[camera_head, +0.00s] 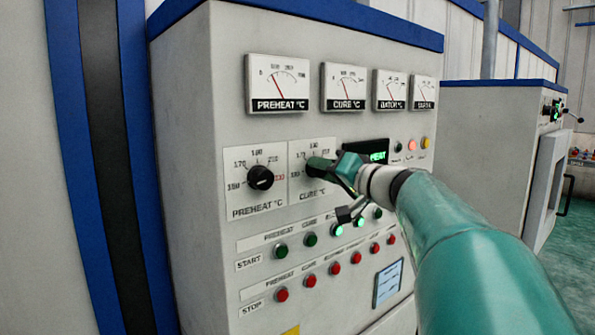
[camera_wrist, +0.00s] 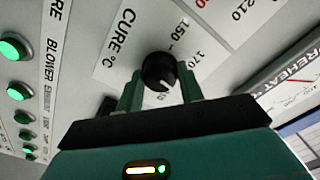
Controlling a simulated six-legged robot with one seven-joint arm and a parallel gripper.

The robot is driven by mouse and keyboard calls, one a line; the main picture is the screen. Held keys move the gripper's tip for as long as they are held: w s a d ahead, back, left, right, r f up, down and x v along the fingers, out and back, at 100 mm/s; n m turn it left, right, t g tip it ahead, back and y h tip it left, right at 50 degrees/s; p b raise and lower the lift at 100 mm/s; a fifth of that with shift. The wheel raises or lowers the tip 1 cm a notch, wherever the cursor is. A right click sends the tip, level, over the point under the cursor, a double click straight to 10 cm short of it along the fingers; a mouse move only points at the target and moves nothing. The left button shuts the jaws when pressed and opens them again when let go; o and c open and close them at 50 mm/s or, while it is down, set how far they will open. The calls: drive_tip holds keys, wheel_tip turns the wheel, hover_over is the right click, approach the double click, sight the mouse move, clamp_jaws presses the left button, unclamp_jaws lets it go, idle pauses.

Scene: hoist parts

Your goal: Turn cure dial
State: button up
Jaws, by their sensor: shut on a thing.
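The cure dial (camera_wrist: 158,68) is a round black knob on a white plate labelled CURE °C, on the grey control cabinet (camera_head: 200,130). In the wrist view it sits between my gripper's two green fingers, with a short white mark on its lower side. The exact setting is hard to read. My gripper (camera_head: 318,168) is shut on the cure dial. In the head view the gripper hides most of the dial, while the numbers 170, 190 and 210 show partly around it.
The preheat dial (camera_head: 260,178) is close on the left. Needle gauges, including the cure gauge (camera_head: 343,88), are above. Green start buttons (camera_head: 310,239) and red stop buttons (camera_head: 309,281) run in rows below. A lit green display (camera_head: 378,156) is behind the gripper.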

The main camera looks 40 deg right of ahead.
drive_tip(key=shift+n, duration=0.6)
drive_tip(key=o, duration=1)
drive_tip(key=s, duration=1.3)
drive_tip(key=shift+s+d, duration=0.2)
drive_tip(key=shift+s, duration=0.2)
